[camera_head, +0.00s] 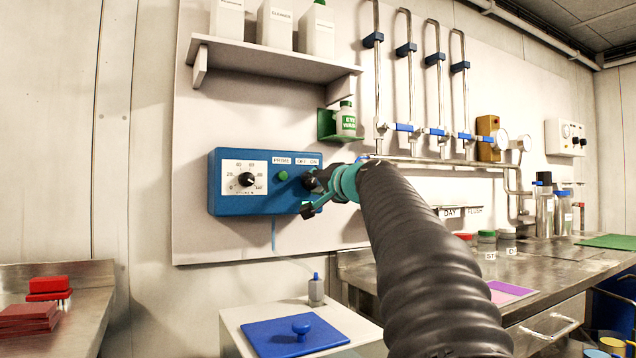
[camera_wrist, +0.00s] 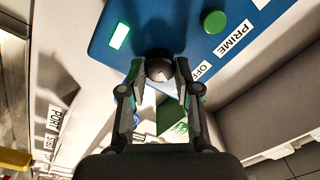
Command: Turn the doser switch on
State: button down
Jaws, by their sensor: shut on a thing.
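The blue doser box (camera_head: 228,200) is on the wall panel, with a white dial, a green button and a label strip above its right part. My gripper (camera_head: 312,182) is at the box's right end and hides the switch there. In the wrist view my gripper (camera_wrist: 160,80) is shut on the round black switch knob (camera_wrist: 160,66), one finger on each side. A pale green, bright rectangle (camera_wrist: 119,36) and the green button (camera_wrist: 214,21) show on the blue face. "PRIME" and part of an "OFF" label are readable.
A shelf (camera_head: 275,57) with white bottles is above the box, and a green eye-wash holder (camera_head: 327,124) is up and right. Pipes with blue valves (camera_head: 405,127) run to the right. A white cabinet with a blue lid (camera_head: 270,335) stands below.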

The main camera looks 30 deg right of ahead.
jog(key=shift+m, duration=0.5)
jog(key=shift+f, duration=0.1)
jog(key=c, duration=0.8)
grip_release()
jog(key=shift+s, duration=0.2)
jog(key=s, duration=1.1)
jog(key=shift+s+d+f, duration=0.1)
jog(key=shift+s+d, duration=0.2)
